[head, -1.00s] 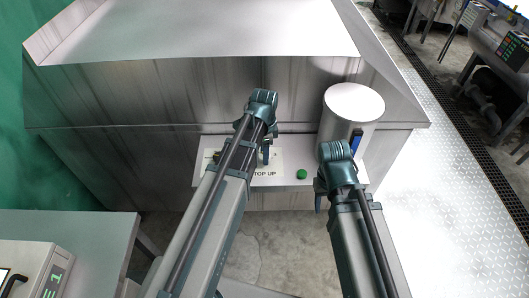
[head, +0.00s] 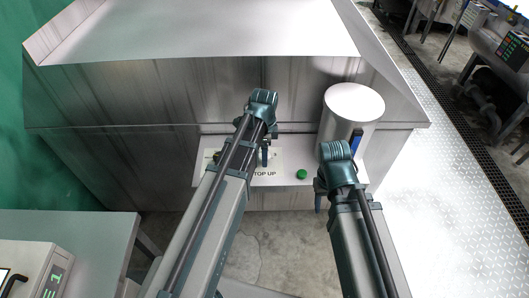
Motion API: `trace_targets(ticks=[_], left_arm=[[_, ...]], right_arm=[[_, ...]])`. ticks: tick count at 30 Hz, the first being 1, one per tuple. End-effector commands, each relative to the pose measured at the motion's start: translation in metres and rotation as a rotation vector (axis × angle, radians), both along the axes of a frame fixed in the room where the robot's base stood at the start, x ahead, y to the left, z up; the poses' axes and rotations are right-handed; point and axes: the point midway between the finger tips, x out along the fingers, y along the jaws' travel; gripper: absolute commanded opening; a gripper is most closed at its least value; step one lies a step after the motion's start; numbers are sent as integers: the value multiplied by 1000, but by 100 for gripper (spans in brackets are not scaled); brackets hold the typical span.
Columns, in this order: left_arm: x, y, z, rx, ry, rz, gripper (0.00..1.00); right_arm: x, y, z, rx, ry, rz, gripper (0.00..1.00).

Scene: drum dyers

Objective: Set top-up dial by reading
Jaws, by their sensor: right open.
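The top-up panel (head: 286,181) is a pale shelf-like plate on the front of the metal housing, with a label (head: 265,174) reading "TOP UP". My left arm crosses the panel and hides part of it; I cannot make out the dial. A green round button (head: 302,174) sits to the right of the label. My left gripper (head: 265,157) points down over the panel just above the label; its jaw opening cannot be made out. My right gripper (head: 318,202) points down by the panel's front edge, right of the green button, open and largely hidden by its wrist.
A metal cylinder with a white top (head: 354,103) stands at the panel's right end, with a blue part (head: 357,143) on its side. The big metal housing (head: 150,95) rises behind. A grey table (head: 75,235) carries a white device (head: 35,272) at lower left.

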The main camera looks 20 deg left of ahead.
Motion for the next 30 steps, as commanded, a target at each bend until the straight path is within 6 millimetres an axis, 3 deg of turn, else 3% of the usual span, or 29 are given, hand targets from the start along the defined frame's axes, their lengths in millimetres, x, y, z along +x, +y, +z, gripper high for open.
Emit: trace_targets(ticks=[17, 30], left_arm=[[0, 0, 10, 0, 0, 0, 84], [0, 0, 68, 0, 0, 0, 84]], right_arm=[[0, 0, 10, 0, 0, 0, 50], [0, 0, 68, 0, 0, 0, 50]])
